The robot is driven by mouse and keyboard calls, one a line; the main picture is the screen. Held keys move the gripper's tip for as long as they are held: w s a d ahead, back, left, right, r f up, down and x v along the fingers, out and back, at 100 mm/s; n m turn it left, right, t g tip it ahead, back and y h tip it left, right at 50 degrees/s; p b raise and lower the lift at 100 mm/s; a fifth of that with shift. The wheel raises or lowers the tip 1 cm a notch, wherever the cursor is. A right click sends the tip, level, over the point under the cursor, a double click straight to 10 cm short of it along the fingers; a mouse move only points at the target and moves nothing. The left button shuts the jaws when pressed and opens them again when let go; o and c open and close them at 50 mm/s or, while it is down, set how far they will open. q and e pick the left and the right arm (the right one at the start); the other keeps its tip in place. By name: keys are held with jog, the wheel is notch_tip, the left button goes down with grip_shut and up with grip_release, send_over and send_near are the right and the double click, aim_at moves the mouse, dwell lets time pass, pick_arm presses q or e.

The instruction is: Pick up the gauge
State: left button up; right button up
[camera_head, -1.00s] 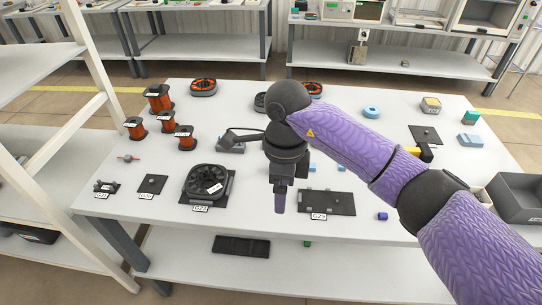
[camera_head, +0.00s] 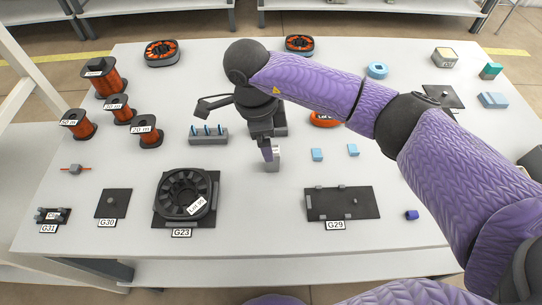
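My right gripper (camera_head: 268,150) points down over the middle of the table, its arm coming in from the right. A small grey-white block (camera_head: 272,165) stands right at its fingertip; it may be the gauge, but I cannot tell. Whether the fingers are apart or closed on the block is not clear, as the wrist hides part of it. My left gripper is not in view. Several black labelled plates lie along the front: G31 (camera_head: 54,214), G30 (camera_head: 112,204), G23 (camera_head: 160,216) under a round black part (camera_head: 184,193), and G29 (camera_head: 320,205).
Copper wire spools (camera_head: 116,108) stand at the left. A grey block with blue pieces (camera_head: 208,137) is left of the gripper. Small blue blocks (camera_head: 317,154) lie to its right, and a blue ring (camera_head: 377,70) is further back. The front middle, between G23 and G29, is clear.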

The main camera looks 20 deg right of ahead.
aim_at(274, 166)
jog(key=f, duration=0.2)
jog(key=f+b, duration=0.1)
jog(key=f, duration=0.1)
jog(key=shift+s+d, duration=0.2)
jog(key=shift+d, duration=0.2)
jog(key=shift+r, duration=0.15)
jog(key=shift+c, duration=0.6)
grip_shut()
